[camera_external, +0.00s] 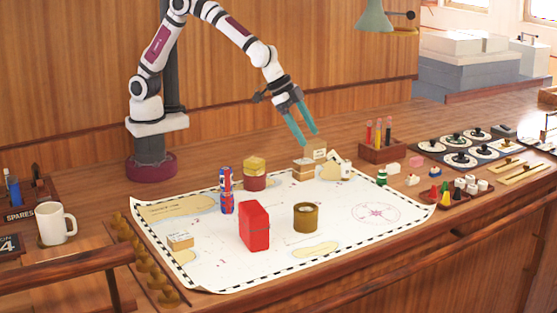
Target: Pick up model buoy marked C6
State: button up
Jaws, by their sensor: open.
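No marking C6 is legible in this view, so I cannot tell which piece is the model buoy so marked. My gripper (309,139) is open and empty, pointing down above the far edge of the chart, left of these pieces. It hangs above a small wooden block (303,169) and touches nothing that I can see.
The chart's right front is clear.

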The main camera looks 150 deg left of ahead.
jog(key=w+a+f+n+y, duration=0.15)
jog(key=a+f, duration=0.35)
jog(key=a, duration=0.5)
jog(key=n+t+y, duration=0.1)
jog(key=n+y, duration=0.1)
jog(key=n, duration=0.2)
send_near(382, 177)
jog(key=shift+s+a+f+h, duration=0.15)
jog(key=shift+s+a, duration=0.05)
jog(key=shift+a, duration=0.35)
jog(key=shift+s+a+f+h, duration=0.1)
jog(key=shift+s+a+f, duration=0.15)
jog(key=shift+a, duration=0.3)
jog(key=x, duration=0.7)
jog(key=shift+w+r, duration=0.1)
grip_shut()
